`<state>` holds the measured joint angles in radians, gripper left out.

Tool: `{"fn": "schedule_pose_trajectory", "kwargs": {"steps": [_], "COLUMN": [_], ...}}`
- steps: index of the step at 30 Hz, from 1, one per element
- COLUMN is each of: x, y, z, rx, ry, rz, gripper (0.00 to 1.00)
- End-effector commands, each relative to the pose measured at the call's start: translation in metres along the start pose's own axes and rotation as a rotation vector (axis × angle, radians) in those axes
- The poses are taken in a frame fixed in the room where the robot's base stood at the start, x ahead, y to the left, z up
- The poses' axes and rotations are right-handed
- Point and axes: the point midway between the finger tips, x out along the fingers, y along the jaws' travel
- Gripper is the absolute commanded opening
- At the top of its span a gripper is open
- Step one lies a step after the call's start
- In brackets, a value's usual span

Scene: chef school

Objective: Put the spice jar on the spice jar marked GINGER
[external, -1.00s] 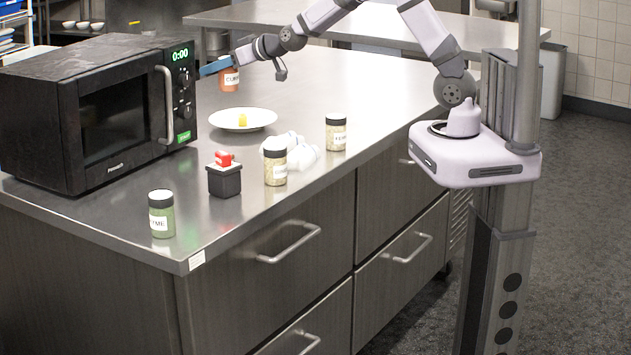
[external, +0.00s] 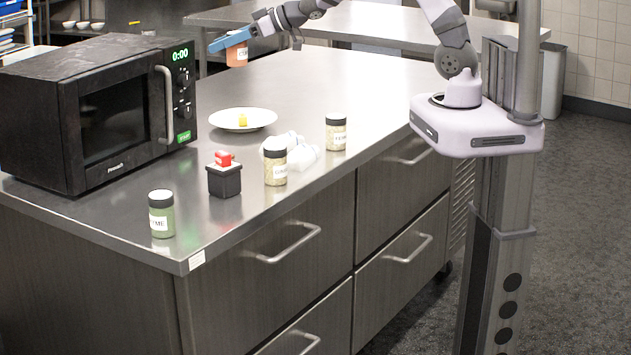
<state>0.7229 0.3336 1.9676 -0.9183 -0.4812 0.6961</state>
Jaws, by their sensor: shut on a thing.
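My gripper (external: 229,41) is shut on a spice jar (external: 238,57) with orange-red contents and a white label. It holds the jar upright, raised above the far part of the steel counter, behind the plate. A dark-lidded jar with pale beige contents (external: 275,166) stands near the counter's front edge. Its label is small and seems to start with G, which fits GINGER. Another dark-lidded beige jar (external: 336,132) stands farther right. A green jar (external: 162,214), its label ending in "YME", stands at the front left corner. The gripper is well away from all three.
White garlic-like bulbs (external: 303,157) lie right behind the beige G jar. A black block with a red top (external: 224,176) stands left of it. A white plate with a yellow piece (external: 260,119) lies behind. A black microwave (external: 100,110) fills the left.

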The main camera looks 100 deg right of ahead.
Motion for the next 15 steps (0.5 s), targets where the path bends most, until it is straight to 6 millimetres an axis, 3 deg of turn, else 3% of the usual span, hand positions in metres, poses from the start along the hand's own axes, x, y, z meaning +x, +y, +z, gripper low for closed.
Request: {"fn": "schedule_pose_trajectory", "kwargs": {"steps": [5, 11, 15], "x": [-0.008, -0.03, -0.058], "y": [-0.049, -0.134, -0.182], "z": [0.004, 0.041, 0.07], "rx": [-0.083, -0.216, -0.297], "ry": [-0.003, -0.005, -0.004], "rz": [-0.208, -0.539, -0.734], "gripper": [0.17, 0.17, 0.17]}}
